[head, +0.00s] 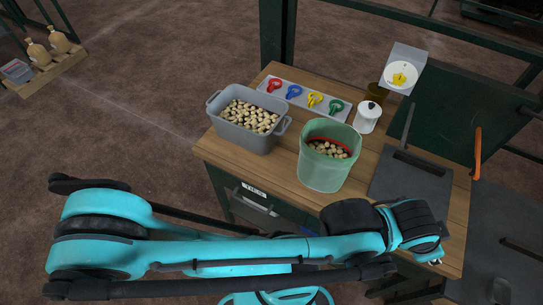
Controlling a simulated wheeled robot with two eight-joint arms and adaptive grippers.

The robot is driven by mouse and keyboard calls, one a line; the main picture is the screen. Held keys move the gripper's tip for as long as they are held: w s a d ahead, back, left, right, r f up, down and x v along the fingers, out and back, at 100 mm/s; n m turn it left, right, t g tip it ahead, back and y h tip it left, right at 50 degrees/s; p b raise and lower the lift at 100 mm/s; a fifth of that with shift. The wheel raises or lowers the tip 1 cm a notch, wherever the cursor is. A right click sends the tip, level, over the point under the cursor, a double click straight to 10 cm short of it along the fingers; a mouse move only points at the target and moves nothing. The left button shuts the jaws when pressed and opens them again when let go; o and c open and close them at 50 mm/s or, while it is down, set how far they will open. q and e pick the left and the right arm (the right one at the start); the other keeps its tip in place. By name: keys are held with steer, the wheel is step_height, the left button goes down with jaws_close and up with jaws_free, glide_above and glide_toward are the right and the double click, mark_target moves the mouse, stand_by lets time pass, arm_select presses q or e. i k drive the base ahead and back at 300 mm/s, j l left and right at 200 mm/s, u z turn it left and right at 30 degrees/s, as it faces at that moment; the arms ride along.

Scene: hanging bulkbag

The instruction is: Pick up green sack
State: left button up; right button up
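The green sack (323,171) is pale green, open at the top and upright on the wooden workbench. Brown rounded pieces lie inside it, with a red curved strip across them. My turquoise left arm crosses the lower part of the head view from the left. Its far end (430,252) is at the bench's front right, below and right of the sack and apart from it. Small metallic tips show there, but I cannot make out whether the fingers are open or shut. My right gripper is not in view.
A grey tub (244,142) of pale pieces stands left of the sack. Behind are a tray of coloured rings (303,99), a white canister (367,117) and a dial scale (401,76). A dark plate (409,176) lies to the right. Bottles (39,54) stand far left.

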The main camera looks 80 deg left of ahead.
mark_target(330, 148)
steer(key=u, duration=2.25)
steer(key=l+z, duration=0.2)
steer(key=z, duration=0.15)
steer(key=k, duration=0.05)
